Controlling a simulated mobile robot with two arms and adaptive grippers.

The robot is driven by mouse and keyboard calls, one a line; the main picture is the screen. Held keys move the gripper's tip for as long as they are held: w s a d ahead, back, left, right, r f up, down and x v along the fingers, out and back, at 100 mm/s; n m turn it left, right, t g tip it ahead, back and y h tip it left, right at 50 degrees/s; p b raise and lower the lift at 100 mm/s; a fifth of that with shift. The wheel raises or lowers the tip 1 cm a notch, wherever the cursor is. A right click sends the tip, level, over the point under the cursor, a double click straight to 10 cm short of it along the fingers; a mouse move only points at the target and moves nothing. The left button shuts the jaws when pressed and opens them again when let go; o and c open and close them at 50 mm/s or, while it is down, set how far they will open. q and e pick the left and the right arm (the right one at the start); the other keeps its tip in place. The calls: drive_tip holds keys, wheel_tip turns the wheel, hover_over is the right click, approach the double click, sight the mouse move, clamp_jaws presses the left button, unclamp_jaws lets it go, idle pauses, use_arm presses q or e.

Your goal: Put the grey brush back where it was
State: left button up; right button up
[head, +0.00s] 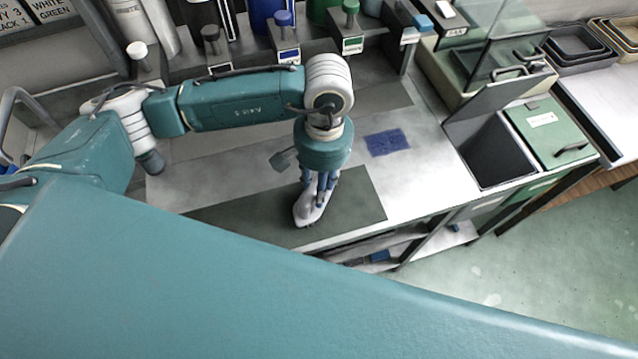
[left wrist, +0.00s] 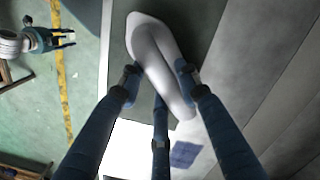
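The grey brush appears to be the pale grey, rounded, elongated piece (head: 306,210) low over the dark panel (head: 358,196) on the counter. My left gripper (head: 318,184) points down at it, with its blue fingers around it. In the left wrist view the brush (left wrist: 153,45) lies slanted between the fingertips (left wrist: 158,78), which seem to press on both its sides. Any bristles are hidden. I cannot tell whether it touches the panel. My right gripper (left wrist: 62,39) is small at the upper left there, away from the counter, with its fingers apart and empty.
Colour jars with knobs, including blue (head: 285,20) and green (head: 351,42), line the back. A blue patch (head: 388,142) lies on the counter right of my arm. A dark open bin (head: 492,160) and a green lid (head: 548,128) stand farther right.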

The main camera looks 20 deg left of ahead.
use_arm(q)
drive_tip(key=shift+o, duration=0.9)
drive_tip(key=shift+r+p, duration=0.25)
drive_tip(key=shift+p, duration=0.1)
wheel_tip(320, 180, up, 12)
drive_tip(key=w+b, duration=0.1)
drive_tip(key=b, duration=0.3)
drive_tip(key=shift+b, duration=0.35)
drive_tip(key=shift+d+f, duration=0.1)
drive_tip(key=shift+f, duration=0.05)
